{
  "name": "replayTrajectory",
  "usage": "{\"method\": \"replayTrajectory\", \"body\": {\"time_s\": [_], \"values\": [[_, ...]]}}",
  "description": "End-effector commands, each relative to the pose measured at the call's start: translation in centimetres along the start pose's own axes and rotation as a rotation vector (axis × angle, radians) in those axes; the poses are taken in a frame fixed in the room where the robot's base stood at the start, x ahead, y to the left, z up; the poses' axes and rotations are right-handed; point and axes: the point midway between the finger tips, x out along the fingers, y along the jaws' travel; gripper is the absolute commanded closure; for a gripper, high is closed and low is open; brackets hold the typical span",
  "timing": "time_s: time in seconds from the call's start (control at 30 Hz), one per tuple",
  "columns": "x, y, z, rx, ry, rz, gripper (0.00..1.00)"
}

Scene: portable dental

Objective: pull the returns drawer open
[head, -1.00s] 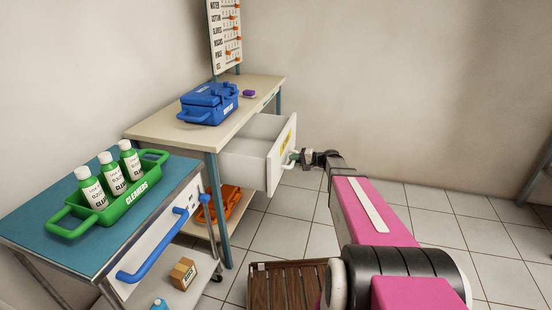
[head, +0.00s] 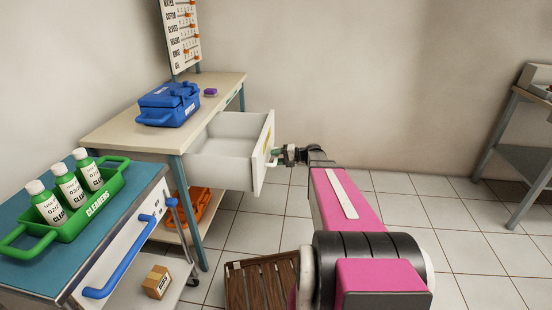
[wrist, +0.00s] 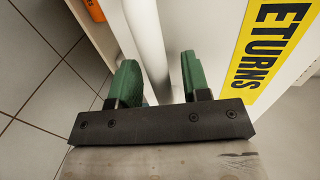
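The returns drawer (head: 222,150) stands well out from under the beige-topped table, and its empty inside shows. The white drawer front carries a yellow label, whose letters "ETURNS" (wrist: 268,45) show in the wrist view. My gripper (head: 277,157) is at the white handle on that front. In the wrist view, its two green fingers (wrist: 160,80) lie on either side of the white handle bar (wrist: 150,45).
A blue case (head: 167,105) and a small purple item (head: 210,92) sit on the table (head: 120,133). A blue-topped cart (head: 125,190) with a green bottle tray (head: 75,222) stands at the left. A brown slatted crate (head: 262,282) is on the floor.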

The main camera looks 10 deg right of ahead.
Motion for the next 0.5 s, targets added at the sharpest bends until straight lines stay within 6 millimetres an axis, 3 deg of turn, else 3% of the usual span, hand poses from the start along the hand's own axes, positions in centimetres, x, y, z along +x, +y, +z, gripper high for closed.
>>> {"method": "replayTrajectory", "body": {"time_s": [0.27,0.5], "values": [[-0.2,0.0,0.0,0.0,0.001,-0.001,0.57],[-3.3,0.0,0.0,0.0,0.003,-0.001,0.57]]}}
